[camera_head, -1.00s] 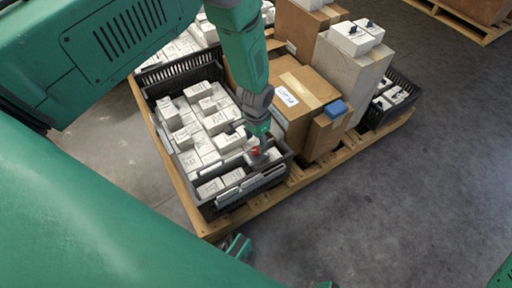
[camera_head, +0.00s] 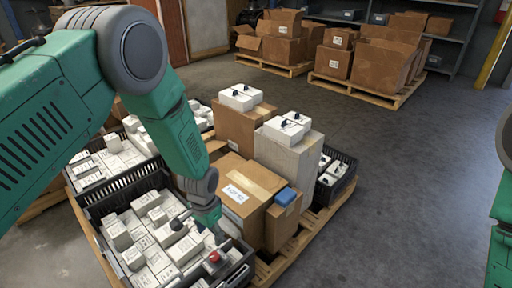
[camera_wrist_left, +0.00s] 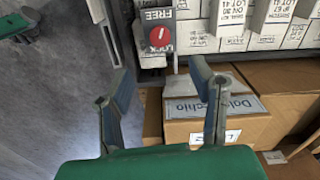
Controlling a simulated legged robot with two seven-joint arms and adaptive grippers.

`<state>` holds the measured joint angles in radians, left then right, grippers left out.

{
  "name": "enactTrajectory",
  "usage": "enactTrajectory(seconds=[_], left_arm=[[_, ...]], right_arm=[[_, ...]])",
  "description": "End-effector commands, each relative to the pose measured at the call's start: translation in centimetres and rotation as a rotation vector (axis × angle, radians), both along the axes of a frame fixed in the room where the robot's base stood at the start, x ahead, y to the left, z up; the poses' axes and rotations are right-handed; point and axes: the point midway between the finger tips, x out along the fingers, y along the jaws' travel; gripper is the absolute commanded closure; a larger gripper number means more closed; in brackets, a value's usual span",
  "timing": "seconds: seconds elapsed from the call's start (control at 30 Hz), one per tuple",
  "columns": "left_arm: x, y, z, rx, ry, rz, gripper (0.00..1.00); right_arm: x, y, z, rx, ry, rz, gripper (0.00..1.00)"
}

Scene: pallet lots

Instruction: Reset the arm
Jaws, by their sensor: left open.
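My left arm comes in from the left in the head view and reaches down to the front black crate (camera_head: 112,195). My left gripper (camera_head: 208,232) is small and partly unclear there, above the crate's right end. In the left wrist view the left gripper (camera_wrist_left: 160,75) has its two fingers wide apart with nothing between them. A red knob (camera_wrist_left: 160,37) with a FREE and LOCK label lies just beyond the fingertips; it also shows in the head view (camera_head: 214,257). My right gripper is out of view; only green parts of my body show at the right edge.
White boxes (camera_head: 150,232) fill the crate. Another black crate (camera_head: 340,180) is at the right. Loaded pallets (camera_head: 368,88) stand behind. Grey floor at right is clear.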

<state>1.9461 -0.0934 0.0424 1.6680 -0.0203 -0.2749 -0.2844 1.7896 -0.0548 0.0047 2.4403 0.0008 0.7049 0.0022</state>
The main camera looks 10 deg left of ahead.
Motion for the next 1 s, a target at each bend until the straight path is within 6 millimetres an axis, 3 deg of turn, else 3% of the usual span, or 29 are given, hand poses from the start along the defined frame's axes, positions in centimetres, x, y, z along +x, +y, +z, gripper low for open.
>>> enactTrajectory(seconds=[0.17, 0.27, 0.47, 0.6, 0.8, 1.0], left_arm=[[-2.2, 0.4, -1.2, -0.001, 0.005, 0.025, 0.5], [-6.0, 1.0, -2.9, -0.002, 0.002, 0.07, 0.5], [-16.1, 2.6, -4.9, -0.005, -0.015, 0.195, 0.5], [-22.0, 3.4, -4.4, -0.004, -0.03, 0.271, 0.5], [-28.7, 4.3, -2.1, -0.001, -0.045, 0.363, 0.5], [-27.8, 4.2, 2.3, -0.004, -0.055, 0.356, 0.5]], right_arm=[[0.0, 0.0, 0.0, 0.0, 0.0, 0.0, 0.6], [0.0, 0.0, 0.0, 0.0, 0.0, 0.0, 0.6], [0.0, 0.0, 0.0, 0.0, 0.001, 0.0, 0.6], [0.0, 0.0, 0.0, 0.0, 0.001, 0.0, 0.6], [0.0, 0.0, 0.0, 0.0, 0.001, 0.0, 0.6], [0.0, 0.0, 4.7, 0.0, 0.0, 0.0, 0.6]])
